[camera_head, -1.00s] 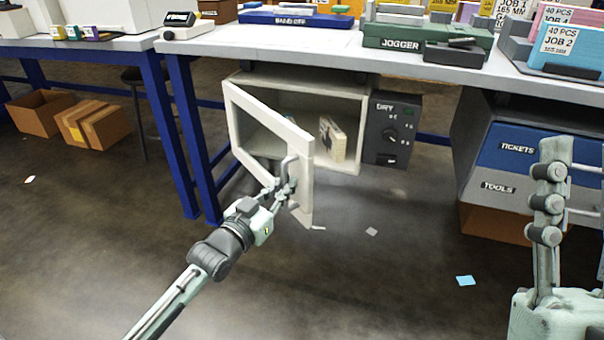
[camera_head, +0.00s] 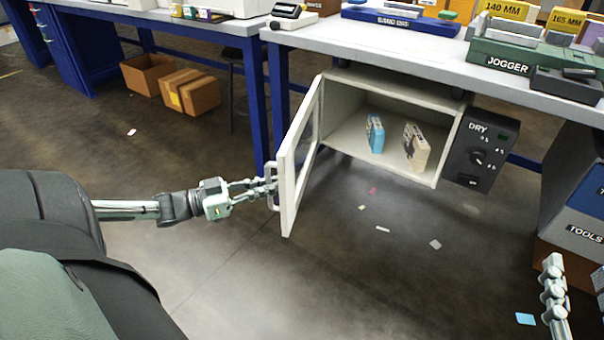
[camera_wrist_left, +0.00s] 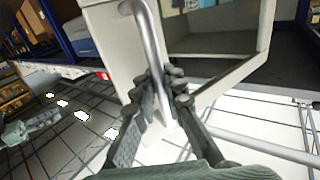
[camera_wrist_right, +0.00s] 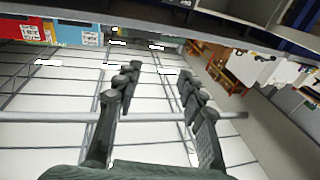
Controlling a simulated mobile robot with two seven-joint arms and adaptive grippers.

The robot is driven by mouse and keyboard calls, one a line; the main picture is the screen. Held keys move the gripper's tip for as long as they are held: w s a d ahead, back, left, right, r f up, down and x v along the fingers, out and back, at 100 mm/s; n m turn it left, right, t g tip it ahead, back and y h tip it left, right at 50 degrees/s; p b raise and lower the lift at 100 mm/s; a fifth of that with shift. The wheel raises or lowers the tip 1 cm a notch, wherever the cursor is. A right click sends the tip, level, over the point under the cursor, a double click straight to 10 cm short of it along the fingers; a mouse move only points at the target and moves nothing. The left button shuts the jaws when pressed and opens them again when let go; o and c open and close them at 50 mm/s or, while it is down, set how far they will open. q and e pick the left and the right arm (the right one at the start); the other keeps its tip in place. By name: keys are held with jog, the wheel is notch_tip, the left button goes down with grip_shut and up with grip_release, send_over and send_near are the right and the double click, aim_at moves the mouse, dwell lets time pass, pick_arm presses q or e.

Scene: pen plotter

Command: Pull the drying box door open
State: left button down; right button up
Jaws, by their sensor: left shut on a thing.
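The drying box (camera_head: 342,129) hangs under the bench, and its framed door (camera_head: 290,183) stands wide open, swung out to the left. Inside the box are a blue pack (camera_head: 375,134) and a cream pack (camera_head: 415,147). My left gripper (camera_head: 270,186) is shut on the door handle. In the left wrist view its fingers (camera_wrist_left: 163,95) close around the grey handle bar (camera_wrist_left: 150,40). My right arm shows at the lower right of the head view. In the right wrist view my right gripper (camera_wrist_right: 155,85) is open with nothing between its fingers.
The dark DRY control panel (camera_head: 481,150) is right of the box. A blue bench leg (camera_head: 278,95) stands behind the door. Cardboard boxes (camera_head: 188,93) sit on the floor at left. Paper scraps (camera_head: 435,244) lie on otherwise clear floor.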

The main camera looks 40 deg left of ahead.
pick_arm(q)
jog(key=s+a, duration=0.2)
jog(key=a, duration=0.7)
jog(key=shift+s+a+f, duration=0.15)
jog(key=shift+s+a, duration=0.1)
pick_arm(e)
jog(key=shift+w+d+f+g+h, duration=0.15)
jog(key=shift+d+f+g, duration=0.1)
jog(key=shift+f, duration=0.3)
jog(key=shift+d+f+g+h, duration=0.15)
jog(key=shift+f+g, duration=0.1)
jog(key=shift+f, duration=0.25)
pick_arm(q)
jog(key=c, duration=1.9)
grip_release()
jog(key=shift+o, duration=0.2)
jog(key=v, duration=1.2)
jog(key=shift+s, duration=0.1)
